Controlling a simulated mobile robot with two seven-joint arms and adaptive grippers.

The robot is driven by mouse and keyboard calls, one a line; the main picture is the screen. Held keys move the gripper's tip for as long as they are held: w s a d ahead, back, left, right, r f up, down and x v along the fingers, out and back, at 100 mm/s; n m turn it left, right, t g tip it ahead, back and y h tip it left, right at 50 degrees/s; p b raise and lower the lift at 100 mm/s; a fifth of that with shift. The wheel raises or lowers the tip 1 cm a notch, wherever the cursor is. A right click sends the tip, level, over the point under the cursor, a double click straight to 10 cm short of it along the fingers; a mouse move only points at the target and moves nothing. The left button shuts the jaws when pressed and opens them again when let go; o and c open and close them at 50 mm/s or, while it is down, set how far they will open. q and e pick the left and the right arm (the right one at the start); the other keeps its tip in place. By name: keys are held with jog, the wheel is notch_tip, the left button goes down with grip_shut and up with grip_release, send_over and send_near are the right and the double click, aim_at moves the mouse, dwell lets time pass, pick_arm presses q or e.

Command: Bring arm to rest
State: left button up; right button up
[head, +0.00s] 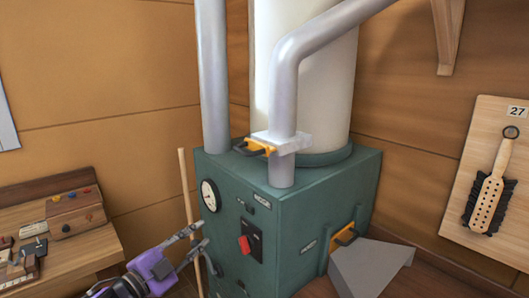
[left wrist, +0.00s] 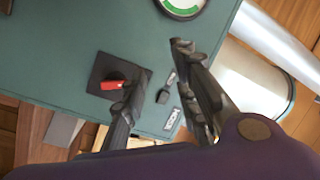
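My left gripper (head: 201,235) comes in from the lower left, in front of the green cabinet (head: 327,200). Its two dark fingers are apart with nothing between them. In the left wrist view the open fingers (left wrist: 159,62) point at the cabinet front, with the red rotary switch (left wrist: 112,86) on the left and the gauge (left wrist: 183,5) at the top. The red switch (head: 245,244) also shows in the head view, right of the fingertips. Whether the fingers touch the cabinet cannot be told. My right gripper is in neither view.
Grey pipes (head: 213,80) and a white cylinder (head: 325,90) rise from the cabinet. A yellow-framed handle (head: 256,148) sits on a pipe fitting. A workbench (head: 85,249) with small items stands left. A brush (head: 489,190) hangs on a board at right. A grey wedge-shaped piece (head: 367,268) is lower right.

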pick_arm(q)
jog(key=s+a+f+n+g+y, duration=0.1)
jog(key=s+f+n+y, duration=0.3)
jog(key=s+f, duration=0.55)
jog(key=s+a+f+n+g+y, duration=0.15)
jog(key=s+f+n, duration=0.4)
jog(key=f, duration=0.75)
jog(key=s+f+n+g+y, duration=0.1)
jog(key=s+f, duration=0.3)
jog(key=s, duration=0.5)
jog(key=s+f+n+g+y+p, duration=0.1)
jog(key=s+f+n+g, duration=0.1)
jog(key=s+f, duration=0.3)
jog(key=s+f+n+g+y, duration=0.1)
jog(key=s+f+n, duration=0.3)
jog(key=s, duration=0.9)
jog(key=shift+d+f+g+y+p, duration=0.35)
jog(key=shift+d+y+p, duration=0.05)
jog(key=shift+d+y, duration=0.05)
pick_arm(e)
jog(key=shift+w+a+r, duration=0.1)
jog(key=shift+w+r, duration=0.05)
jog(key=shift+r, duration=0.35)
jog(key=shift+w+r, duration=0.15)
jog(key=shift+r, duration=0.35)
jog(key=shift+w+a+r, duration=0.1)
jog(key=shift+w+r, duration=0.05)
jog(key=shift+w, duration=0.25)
